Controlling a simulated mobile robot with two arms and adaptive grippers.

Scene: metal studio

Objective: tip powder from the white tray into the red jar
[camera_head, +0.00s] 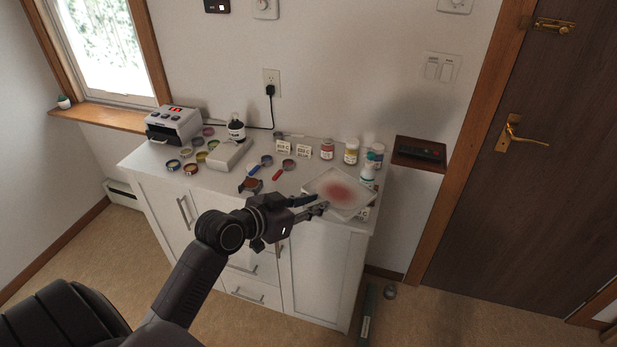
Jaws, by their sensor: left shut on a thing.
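The white tray (355,208) is a shallow square with a patch of red powder (338,190) in its middle. My left gripper (316,206) is shut on the tray's near left edge. The tray is at the right end of the white cabinet top and looks slightly tilted; I cannot tell how far it is above the surface. The red jar (327,150) stands upright with a pale lid-like top, behind the tray near the wall. Whether its top is open is too small to tell. My right gripper is not in view.
A yellow jar (351,151) and other bottles (375,154) stand right of the red jar. Several round tins (190,168), a white box (230,155), a dark bottle (236,130) and a grey machine (174,125) fill the left.

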